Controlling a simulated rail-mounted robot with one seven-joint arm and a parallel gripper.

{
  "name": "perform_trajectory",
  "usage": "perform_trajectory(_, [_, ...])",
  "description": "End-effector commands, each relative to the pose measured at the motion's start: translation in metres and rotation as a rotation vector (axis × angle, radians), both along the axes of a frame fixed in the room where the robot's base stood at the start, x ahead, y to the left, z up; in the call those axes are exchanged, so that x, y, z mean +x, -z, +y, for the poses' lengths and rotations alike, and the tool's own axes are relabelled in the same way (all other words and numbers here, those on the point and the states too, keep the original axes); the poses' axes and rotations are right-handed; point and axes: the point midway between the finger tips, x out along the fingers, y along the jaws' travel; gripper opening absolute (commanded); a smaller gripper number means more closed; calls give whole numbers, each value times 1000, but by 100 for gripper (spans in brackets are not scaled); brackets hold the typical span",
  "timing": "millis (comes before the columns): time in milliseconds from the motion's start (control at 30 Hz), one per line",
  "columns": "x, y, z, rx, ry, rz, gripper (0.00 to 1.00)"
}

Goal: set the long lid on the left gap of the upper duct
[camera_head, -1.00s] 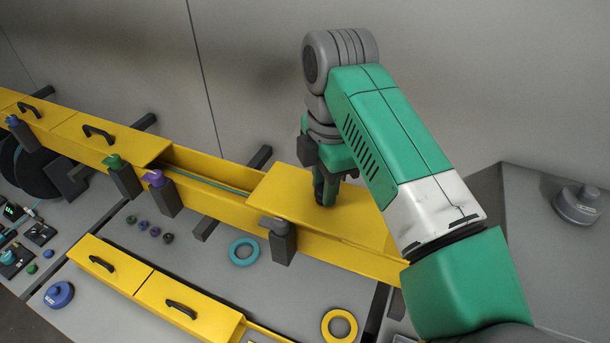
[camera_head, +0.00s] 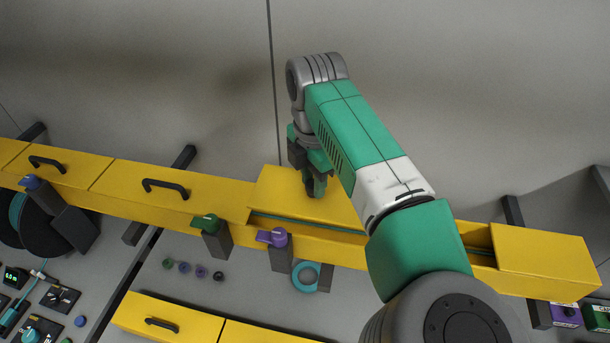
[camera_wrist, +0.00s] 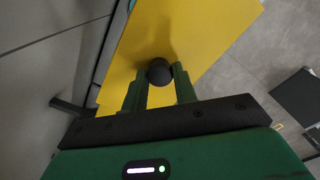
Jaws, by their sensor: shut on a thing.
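The long yellow lid (camera_head: 275,194) is held flat over the open stretch of the upper duct (camera_head: 130,205), close to the end of the neighbouring handled cover. My gripper (camera_head: 314,190) is shut on the lid's dark handle; the wrist view shows my gripper (camera_wrist: 160,88) with both fingers around the dark grip, on the yellow lid (camera_wrist: 195,30). A teal line shows in the duct gap below the lid's front edge. My arm hides the lid's right part and the middle of the gap. I cannot tell whether the lid touches the duct.
A green-topped clamp (camera_head: 207,224) and a purple-topped clamp (camera_head: 273,238) stand at the duct's front. A handled cover (camera_head: 190,200) lies left, another yellow cover (camera_head: 540,258) right. A lower yellow duct (camera_head: 215,330) and a teal ring (camera_head: 305,277) are below.

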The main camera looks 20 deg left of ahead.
Motion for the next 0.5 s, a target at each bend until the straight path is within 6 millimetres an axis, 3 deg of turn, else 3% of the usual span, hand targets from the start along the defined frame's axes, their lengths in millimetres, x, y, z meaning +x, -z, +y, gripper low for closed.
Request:
perform_trajectory(267, [0,18,1,1,-1,-1,2])
perform_trajectory(500, [0,46,1,-1,-1,-1,2])
